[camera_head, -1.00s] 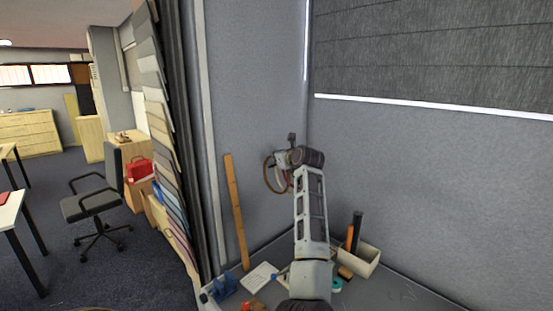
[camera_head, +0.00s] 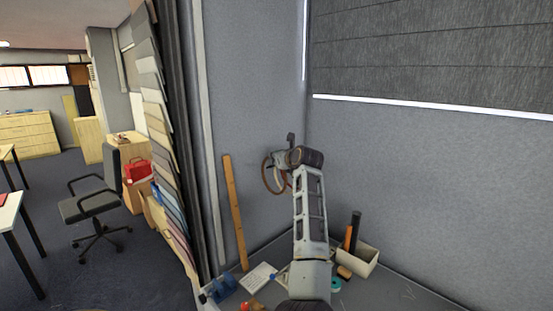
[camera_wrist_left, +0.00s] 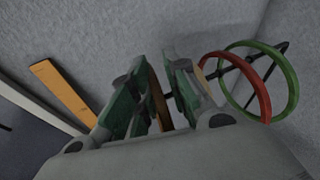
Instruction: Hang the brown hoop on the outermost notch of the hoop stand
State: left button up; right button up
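The brown hoop (camera_head: 265,180) hangs in the air at the end of my left arm. My left gripper (camera_head: 279,159) is shut on it. In the left wrist view the hoop (camera_wrist_left: 159,104) shows edge-on between the green finger pads of the left gripper (camera_wrist_left: 150,75). The hoop stand shows there only as dark bars (camera_wrist_left: 281,48) at the right, with a red hoop (camera_wrist_left: 262,92) and a green hoop (camera_wrist_left: 292,85) around them. The stand's outermost notch cannot be made out. In the head view I cannot make out the stand. My right gripper is not in view.
A wooden strip (camera_head: 234,212) leans on the wall, left of the arm. On the table are a white box (camera_head: 365,262) with dark and orange rolls, a blue tool (camera_head: 219,290), a white sheet (camera_head: 258,277) and a teal tape ring (camera_head: 336,285). Walls close off the back.

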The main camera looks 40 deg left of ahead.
pick_arm(q)
notch_tip(320, 180, up, 10)
dwell(0.9)
jog(key=shift+a, duration=0.1)
dwell(0.5)
